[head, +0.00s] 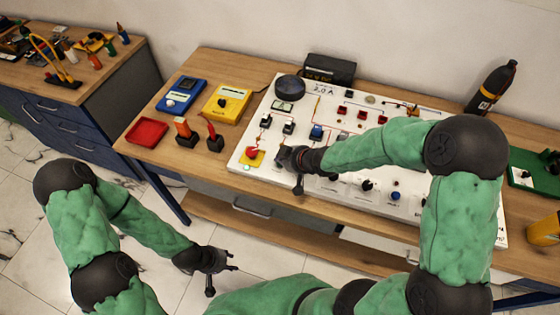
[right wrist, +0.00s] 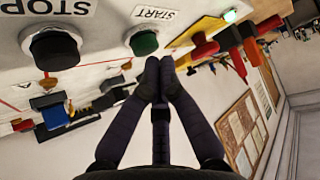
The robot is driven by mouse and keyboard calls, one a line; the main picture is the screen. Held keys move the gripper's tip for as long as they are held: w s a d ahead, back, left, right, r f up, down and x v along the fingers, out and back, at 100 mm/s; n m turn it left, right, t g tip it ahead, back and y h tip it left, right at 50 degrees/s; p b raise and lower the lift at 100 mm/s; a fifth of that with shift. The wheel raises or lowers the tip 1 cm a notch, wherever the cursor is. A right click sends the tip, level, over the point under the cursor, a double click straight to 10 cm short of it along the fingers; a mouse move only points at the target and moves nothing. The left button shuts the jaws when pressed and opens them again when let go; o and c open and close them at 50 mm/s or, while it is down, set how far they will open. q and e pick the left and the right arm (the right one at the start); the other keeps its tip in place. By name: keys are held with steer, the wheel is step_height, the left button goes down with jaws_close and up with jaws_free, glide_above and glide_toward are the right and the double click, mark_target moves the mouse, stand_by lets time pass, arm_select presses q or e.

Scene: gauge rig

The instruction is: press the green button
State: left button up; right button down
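In the head view my right gripper (head: 287,160) is over the panel's front left part. My left gripper (head: 226,269) is open and empty, in front of the table.
A black button (right wrist: 54,48) under a STOP label is beside the green one. A red knob on a yellow plate (head: 250,157) is left of my right gripper. Several switches crowd the panel. Meters, red tray (head: 147,132) and bottle (head: 491,88) stand around it.

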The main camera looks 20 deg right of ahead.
steer(key=shift+f+b, duration=0.4)
steer(key=shift+f, duration=0.15)
stand_by(0.4)
steer(key=shift+r, duration=0.1)
steer(key=shift+r+p, duration=0.85)
steer(key=shift+p, duration=0.05)
step_height(320, 180, up, 5)
steer(key=p, duration=0.5)
steer(key=shift+r, duration=0.1)
stand_by(0.9)
